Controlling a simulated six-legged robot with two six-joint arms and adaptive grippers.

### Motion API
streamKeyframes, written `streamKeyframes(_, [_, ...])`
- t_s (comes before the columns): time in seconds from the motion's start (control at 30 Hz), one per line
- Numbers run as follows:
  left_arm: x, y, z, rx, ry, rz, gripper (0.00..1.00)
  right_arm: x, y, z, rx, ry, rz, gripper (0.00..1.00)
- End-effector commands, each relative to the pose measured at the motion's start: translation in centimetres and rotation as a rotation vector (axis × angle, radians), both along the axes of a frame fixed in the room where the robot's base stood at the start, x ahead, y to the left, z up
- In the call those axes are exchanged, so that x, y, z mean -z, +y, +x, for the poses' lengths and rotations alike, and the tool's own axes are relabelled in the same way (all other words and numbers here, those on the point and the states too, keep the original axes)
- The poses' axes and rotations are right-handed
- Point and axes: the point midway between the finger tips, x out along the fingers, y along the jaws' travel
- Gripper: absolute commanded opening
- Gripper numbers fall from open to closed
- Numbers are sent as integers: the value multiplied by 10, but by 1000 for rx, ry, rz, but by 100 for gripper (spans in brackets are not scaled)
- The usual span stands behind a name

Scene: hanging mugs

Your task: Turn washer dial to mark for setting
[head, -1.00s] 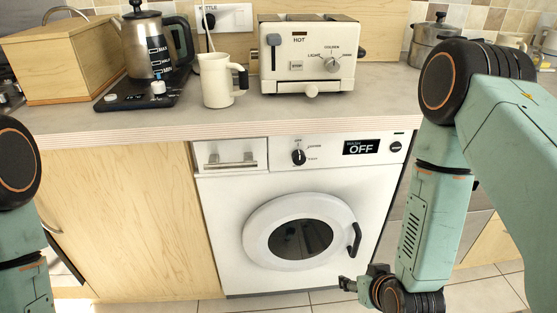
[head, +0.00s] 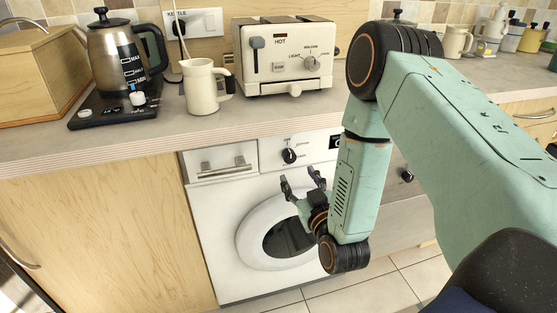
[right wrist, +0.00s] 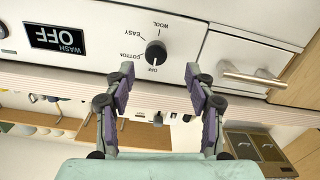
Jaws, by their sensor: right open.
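The washer (head: 208,225) is white and stands under the counter. Its black dial (head: 289,156) is on the top panel and also shows in the right wrist view (right wrist: 156,53), upside down, with OFF, COTTON, EASY and WOOL around it. The dial's pointer appears to face OFF. The display (right wrist: 55,39) reads WASH OFF in the wrist view; my right arm mostly covers it in the head view. My right gripper (head: 299,177) is open and empty, below and in front of the dial. In the wrist view its fingertips (right wrist: 159,72) flank the dial's line, apart from it. My left gripper is out of view.
The round washer door (head: 250,245) is below my right gripper. A drawer handle (head: 222,165) is left of the dial. The counter above holds a toaster (head: 265,75), a cream jug (head: 203,95) and a kettle (head: 115,60). The floor in front is clear.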

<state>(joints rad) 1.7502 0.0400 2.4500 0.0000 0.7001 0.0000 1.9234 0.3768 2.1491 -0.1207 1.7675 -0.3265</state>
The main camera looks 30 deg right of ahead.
Motion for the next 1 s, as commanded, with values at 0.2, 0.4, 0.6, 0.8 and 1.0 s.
streamKeyframes(0.2, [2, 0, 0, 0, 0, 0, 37, -8, -9, 4, 9, -33, -35, 55])
streamKeyframes(0.4, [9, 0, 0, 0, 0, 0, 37, -7, -17, 33, 8, -33, -36, 55])
streamKeyframes(0.6, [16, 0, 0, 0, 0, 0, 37, -7, -21, 61, 5, -31, -35, 55])
streamKeyframes(0.8, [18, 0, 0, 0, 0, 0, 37, -8, -22, 74, 5, -30, -33, 55])
streamKeyframes(1.0, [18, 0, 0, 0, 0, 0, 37, -8, -20, 76, 2, -28, -33, 55])
